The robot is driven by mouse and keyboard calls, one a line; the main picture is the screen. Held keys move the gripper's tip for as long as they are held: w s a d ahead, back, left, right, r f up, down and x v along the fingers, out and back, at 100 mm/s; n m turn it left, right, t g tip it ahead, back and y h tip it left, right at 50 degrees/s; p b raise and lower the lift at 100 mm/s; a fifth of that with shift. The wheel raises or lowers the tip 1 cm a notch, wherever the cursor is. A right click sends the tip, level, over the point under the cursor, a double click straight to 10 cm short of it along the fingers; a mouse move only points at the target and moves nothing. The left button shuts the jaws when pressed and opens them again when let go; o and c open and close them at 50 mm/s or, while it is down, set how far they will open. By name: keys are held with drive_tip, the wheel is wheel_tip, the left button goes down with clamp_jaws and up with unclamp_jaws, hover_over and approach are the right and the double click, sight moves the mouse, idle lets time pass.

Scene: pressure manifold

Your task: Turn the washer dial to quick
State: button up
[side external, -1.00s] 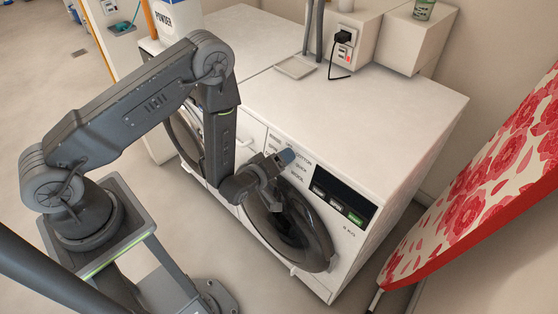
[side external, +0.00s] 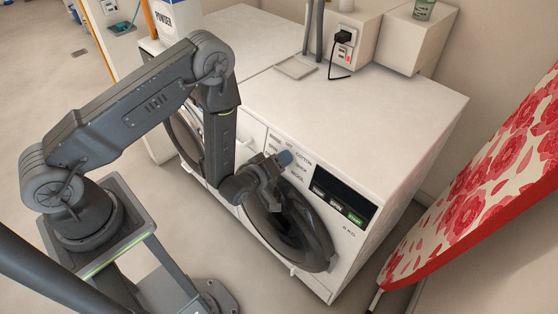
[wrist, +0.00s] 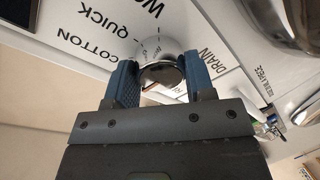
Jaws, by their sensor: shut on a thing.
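The washer dial (wrist: 160,48) is a round chrome knob with a dark front in the wrist view. My gripper (wrist: 159,64) is shut on it, with one blue finger on each side. In the side view my gripper (side external: 285,158) is at the washer's (side external: 352,225) control panel, and the dial is hidden behind it. The "QUICK" label (wrist: 104,18) is up and left of the dial in the wrist view, between "COTTON" (wrist: 98,49) and "WOOL". "DRAIN" is to the right. A small orange mark shows at the dial's lower edge; I cannot tell which label the dial points to.
The washer's round door (side external: 290,228) is just below my gripper. A dark display with buttons (side external: 338,202) is to the right. A second machine (side external: 180,135) stands at the left. An ironing board with red flowers (side external: 490,185) leans at the far right. The washer top is mostly clear.

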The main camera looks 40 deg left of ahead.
drive_tip(key=m, duration=0.4)
drive_tip(key=shift+m, duration=0.4)
drive_tip(key=m, duration=0.4)
drive_tip(key=shift+m+t, duration=0.3)
drive_tip(key=shift+t, duration=0.1)
drive_tip(key=m+h, duration=0.1)
drive_tip(key=m, duration=0.3)
drive_tip(key=shift+m, duration=0.4)
drive_tip(key=shift+m+h, duration=0.3)
drive_tip(key=shift+m, duration=1.8)
drive_tip(key=o, duration=0.9)
